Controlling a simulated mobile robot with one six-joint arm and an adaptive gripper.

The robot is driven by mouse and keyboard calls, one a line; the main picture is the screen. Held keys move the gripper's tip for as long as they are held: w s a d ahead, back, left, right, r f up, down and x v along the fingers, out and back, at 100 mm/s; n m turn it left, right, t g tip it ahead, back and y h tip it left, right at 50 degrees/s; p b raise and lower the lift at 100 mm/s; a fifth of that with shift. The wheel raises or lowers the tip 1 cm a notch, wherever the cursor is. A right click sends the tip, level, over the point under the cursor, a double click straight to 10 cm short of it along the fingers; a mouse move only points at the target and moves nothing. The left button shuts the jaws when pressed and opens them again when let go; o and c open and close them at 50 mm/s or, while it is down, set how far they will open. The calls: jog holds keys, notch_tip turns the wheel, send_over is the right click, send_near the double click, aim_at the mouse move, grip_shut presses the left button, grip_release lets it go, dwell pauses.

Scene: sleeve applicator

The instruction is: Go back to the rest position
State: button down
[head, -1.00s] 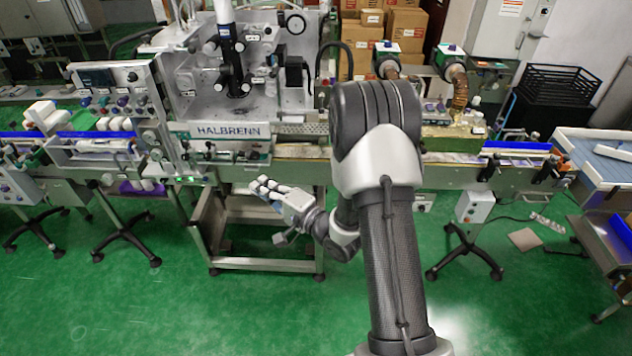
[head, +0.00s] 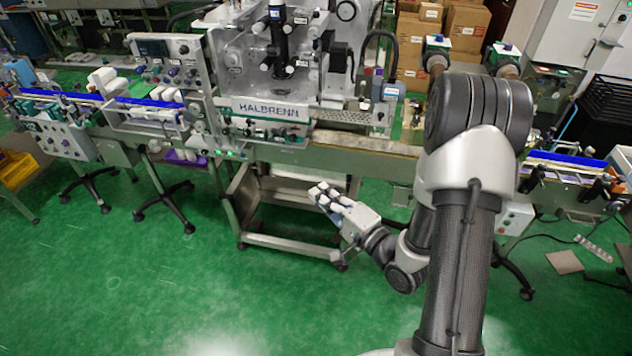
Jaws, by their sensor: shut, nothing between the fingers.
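My gripper (head: 322,193) shows in the head view, just right of the middle. It is shut and holds nothing. It points up and to the left, in front of the lower metal frame of the HALBRENN sleeve applicator (head: 272,112). It appears apart from the machine. My arm is folded, with its elbow high at the right, and hides part of the conveyor behind it.
The conveyor (head: 365,143) runs across the scene behind my gripper. A stand with wheeled legs (head: 165,205) is at the left. Cardboard boxes (head: 467,28) are stacked at the back. The green floor (head: 200,290) is clear at the front left.

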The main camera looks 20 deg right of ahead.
jog(key=s+d+r+n+g+h+b, duration=0.2)
jog(key=d+n+g+h+b, duration=0.2)
jog(key=n+g+h+b, duration=0.35)
jog(key=s+a+n+g+b, duration=0.1)
jog(key=s+a+n+g, duration=0.1)
jog(key=s, duration=0.9)
jog(key=s+a+n+g+b, duration=0.1)
jog(key=s+a+n, duration=0.3)
jog(key=s, duration=0.8)
jog(key=shift+s+a+r+g, duration=0.15)
jog(key=shift+a+r+g, duration=0.25)
jog(key=shift+a+g, duration=0.55)
jog(key=shift+a+y, duration=0.1)
jog(key=shift+y, duration=0.15)
jog(key=shift+a, duration=0.15)
